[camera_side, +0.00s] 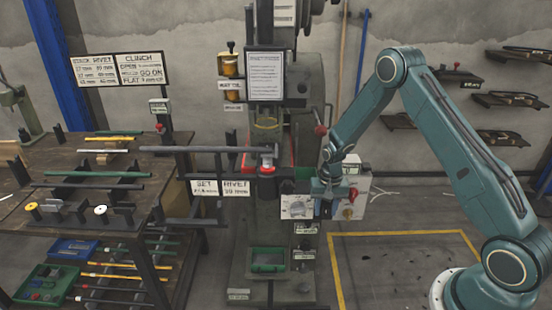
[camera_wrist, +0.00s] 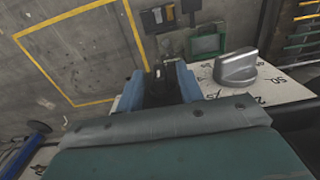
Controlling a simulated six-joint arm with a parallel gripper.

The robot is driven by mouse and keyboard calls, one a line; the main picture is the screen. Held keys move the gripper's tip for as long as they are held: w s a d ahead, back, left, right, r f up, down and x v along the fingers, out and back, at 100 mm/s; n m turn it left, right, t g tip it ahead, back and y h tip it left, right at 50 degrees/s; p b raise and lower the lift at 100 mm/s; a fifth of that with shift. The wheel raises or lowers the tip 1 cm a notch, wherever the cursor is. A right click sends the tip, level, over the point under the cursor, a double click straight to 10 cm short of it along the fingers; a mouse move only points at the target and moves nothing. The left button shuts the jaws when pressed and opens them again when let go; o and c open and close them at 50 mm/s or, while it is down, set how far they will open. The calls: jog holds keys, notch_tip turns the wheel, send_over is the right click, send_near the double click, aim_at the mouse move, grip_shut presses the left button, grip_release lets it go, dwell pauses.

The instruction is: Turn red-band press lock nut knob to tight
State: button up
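A press (camera_side: 285,110) stands in the middle of the side view, with a red band (camera_side: 250,163) at its work point. A pale control box (camera_side: 297,208) on its front carries a dial plate and, at the right, a red knob (camera_side: 353,194). The wrist view shows a grey knob (camera_wrist: 237,67) on a numbered dial plate (camera_wrist: 268,85), right of my gripper. My gripper (camera_side: 326,203) points down at the box front, between dial and red knob. In the wrist view its blue fingers (camera_wrist: 160,85) stand apart around something dark; whether they grip it is unclear. I cannot identify the lock nut knob for certain.
A red-tipped lever (camera_side: 320,130) projects just above my gripper. A workbench (camera_side: 60,180) with rods and trays stands left, and a bar (camera_side: 195,149) reaches to the press. Floor inside the yellow lines (camera_side: 400,234) is mostly clear. Shelves (camera_side: 510,100) hang at the right.

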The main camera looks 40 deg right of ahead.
jog(key=shift+r, duration=0.1)
notch_tip(320, 180, up, 14)
dwell(1.0)
notch_tip(320, 180, up, 9)
jog(key=n+t, duration=0.1)
jog(key=n, duration=0.1)
send_over(327, 208)
jog(key=s+a, duration=0.3)
jog(key=a, duration=0.1)
jog(key=s+a+r+n+t, duration=0.2)
jog(key=s+a+r, duration=0.3)
jog(key=s+r, duration=0.25)
jog(key=s+a+r+n+t, duration=0.1)
jog(key=s+a+r+n, duration=0.1)
jog(key=s, duration=0.6)
jog(key=s+a+r+n+t, duration=0.1)
jog(key=s+a+r+n, duration=0.1)
jog(key=s, duration=0.6)
jog(key=shift+a+r+n, duration=0.3)
jog(key=shift+a+n, duration=0.15)
jog(key=shift+n, duration=0.05)
